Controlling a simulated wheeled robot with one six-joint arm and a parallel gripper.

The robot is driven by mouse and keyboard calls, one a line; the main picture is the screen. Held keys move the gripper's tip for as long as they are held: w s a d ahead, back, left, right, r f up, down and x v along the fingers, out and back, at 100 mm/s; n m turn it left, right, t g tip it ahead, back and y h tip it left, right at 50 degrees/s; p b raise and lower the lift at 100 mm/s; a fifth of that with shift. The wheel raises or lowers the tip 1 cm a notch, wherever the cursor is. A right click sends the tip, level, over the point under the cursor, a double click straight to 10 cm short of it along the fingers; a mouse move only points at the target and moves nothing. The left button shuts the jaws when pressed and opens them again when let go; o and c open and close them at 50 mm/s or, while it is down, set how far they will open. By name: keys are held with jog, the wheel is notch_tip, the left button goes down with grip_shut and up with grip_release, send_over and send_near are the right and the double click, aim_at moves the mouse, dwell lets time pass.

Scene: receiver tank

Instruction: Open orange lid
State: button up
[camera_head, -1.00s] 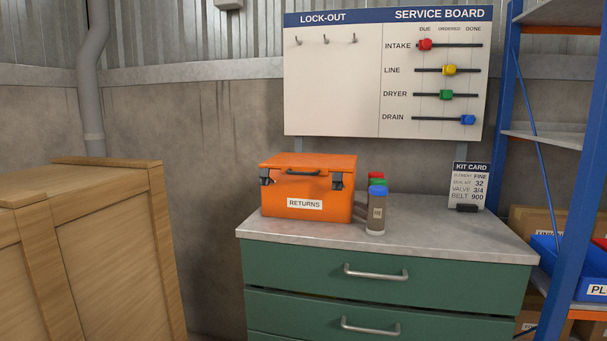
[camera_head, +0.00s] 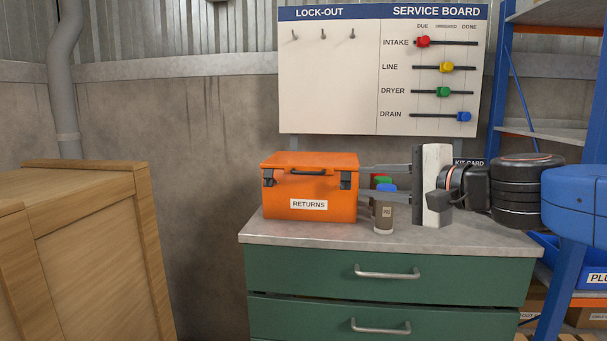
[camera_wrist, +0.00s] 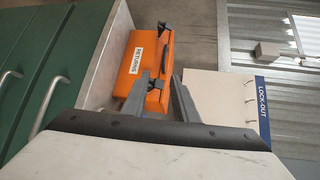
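The orange lid (camera_head: 310,160) is closed on the orange RETURNS box (camera_head: 290,207), which stands on the left part of the cabinet top. A dark handle (camera_head: 308,172) and two dark latches (camera_head: 268,178) are on the front; I cannot tell whether the latches are fastened. My gripper (camera_head: 363,181) is open and empty, coming from the right, its fingers pointing left near the box's right side. Contact with the box cannot be made out. In the wrist view the box (camera_wrist: 130,75) appears tilted beyond my open fingers (camera_wrist: 160,84), which partly hide it.
Bottles with blue (camera_head: 387,188), green and red caps stand right of the box, close to my fingers. A wooden crate (camera_head: 95,240) is at left, a blue shelf rack (camera_head: 505,90) at right. The service board (camera_head: 330,80) hangs behind. The counter front (camera_head: 310,232) is clear.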

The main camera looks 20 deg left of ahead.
jog(key=a, duration=0.1)
send_near(308, 174)
jog(key=x, duration=0.8)
jog(key=shift+w+a, duration=0.15)
jog(key=shift+a, duration=0.1)
grip_shut()
dwell(1.4)
